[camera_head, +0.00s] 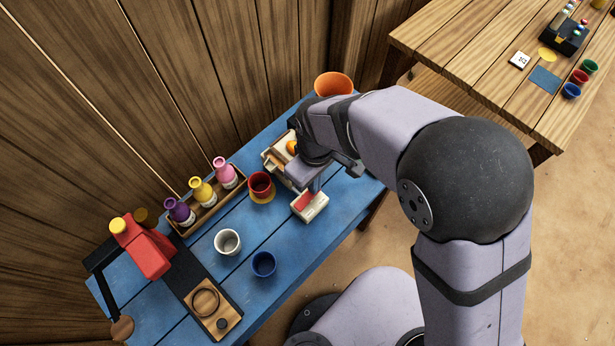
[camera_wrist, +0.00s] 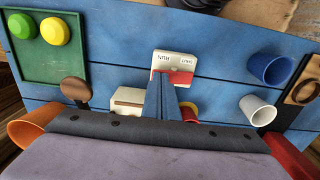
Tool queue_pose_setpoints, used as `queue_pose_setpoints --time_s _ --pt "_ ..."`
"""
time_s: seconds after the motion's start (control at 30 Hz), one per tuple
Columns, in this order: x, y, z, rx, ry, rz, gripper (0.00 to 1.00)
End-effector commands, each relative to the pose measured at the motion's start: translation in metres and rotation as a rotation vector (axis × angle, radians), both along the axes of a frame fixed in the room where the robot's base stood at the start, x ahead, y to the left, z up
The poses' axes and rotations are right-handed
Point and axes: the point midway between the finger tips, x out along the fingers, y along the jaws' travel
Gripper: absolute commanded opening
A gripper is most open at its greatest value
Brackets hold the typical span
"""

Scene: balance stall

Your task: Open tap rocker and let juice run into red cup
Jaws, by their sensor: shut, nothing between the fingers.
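The tap rocker (camera_head: 310,205) is a small white box with a red face. It also shows in the wrist view (camera_wrist: 184,62), with lettering on its white part. My gripper (camera_wrist: 168,78) is shut and empty, its fingertips at the rocker's red face; I cannot tell whether they touch it. In the head view my gripper (camera_head: 315,186) is just behind the rocker. The red cup (camera_head: 261,183) stands upright on a yellow disc (camera_head: 262,198), left of the rocker. A cream dispenser box (camera_head: 271,160) stands behind, mostly hidden by my arm. No running juice is visible.
A white cup (camera_head: 227,241) and a blue cup (camera_head: 263,264) stand at the front. A wooden rack (camera_head: 213,207) with purple, yellow and pink bottles is behind. A red machine (camera_head: 146,252) stands left, and an orange bucket (camera_head: 334,84) at the far end.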

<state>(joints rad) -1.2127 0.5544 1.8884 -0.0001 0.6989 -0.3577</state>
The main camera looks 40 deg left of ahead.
Motion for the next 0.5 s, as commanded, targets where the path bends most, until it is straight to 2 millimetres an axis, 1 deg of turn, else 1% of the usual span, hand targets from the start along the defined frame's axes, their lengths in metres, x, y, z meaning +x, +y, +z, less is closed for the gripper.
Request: queue_pose_setpoints --time_s 0.5 --pt "-0.0002 -0.0002 -0.0078 -0.001 0.0 0.0 0.0"
